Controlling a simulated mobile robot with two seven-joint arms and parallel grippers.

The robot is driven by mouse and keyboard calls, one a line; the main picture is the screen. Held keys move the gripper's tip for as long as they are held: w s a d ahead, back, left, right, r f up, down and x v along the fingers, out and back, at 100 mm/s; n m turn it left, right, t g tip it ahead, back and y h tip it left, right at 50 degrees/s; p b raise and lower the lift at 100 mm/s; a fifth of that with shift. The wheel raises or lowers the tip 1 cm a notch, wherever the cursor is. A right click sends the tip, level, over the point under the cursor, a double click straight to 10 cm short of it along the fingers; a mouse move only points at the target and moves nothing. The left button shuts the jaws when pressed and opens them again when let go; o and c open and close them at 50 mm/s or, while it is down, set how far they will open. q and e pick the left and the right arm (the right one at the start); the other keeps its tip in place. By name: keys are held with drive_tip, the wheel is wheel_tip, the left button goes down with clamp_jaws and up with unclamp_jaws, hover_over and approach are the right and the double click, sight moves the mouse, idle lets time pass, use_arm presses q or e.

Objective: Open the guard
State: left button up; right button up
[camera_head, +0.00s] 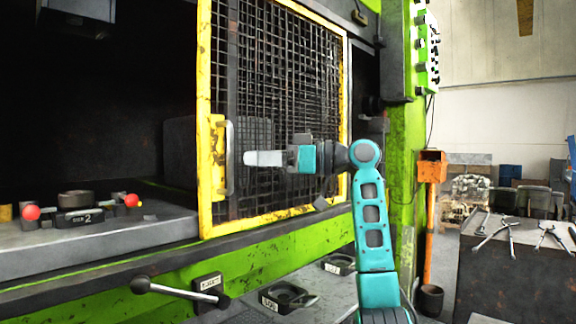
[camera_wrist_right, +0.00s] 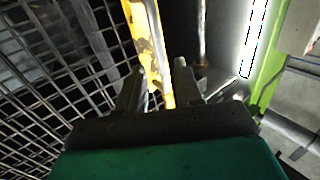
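The guard (camera_head: 275,110) is a yellow-framed black mesh panel on the green press. It covers the right part of the press opening, and the left part is uncovered. My left gripper is not in view.
On the press bed (camera_head: 130,240) sits a dark block marked 2 (camera_head: 80,215) with red balls at its sides. A black-knobbed lever (camera_head: 175,291) sticks out below. A control panel (camera_head: 427,50) is at upper right. A dark bench (camera_head: 515,265) with tools stands at right.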

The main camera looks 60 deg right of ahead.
use_arm(q)
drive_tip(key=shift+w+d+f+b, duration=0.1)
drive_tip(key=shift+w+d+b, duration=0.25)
drive_tip(key=shift+b, duration=0.15)
use_arm(e)
drive_tip(key=v, duration=0.6)
drive_tip(key=shift+s, duration=0.25)
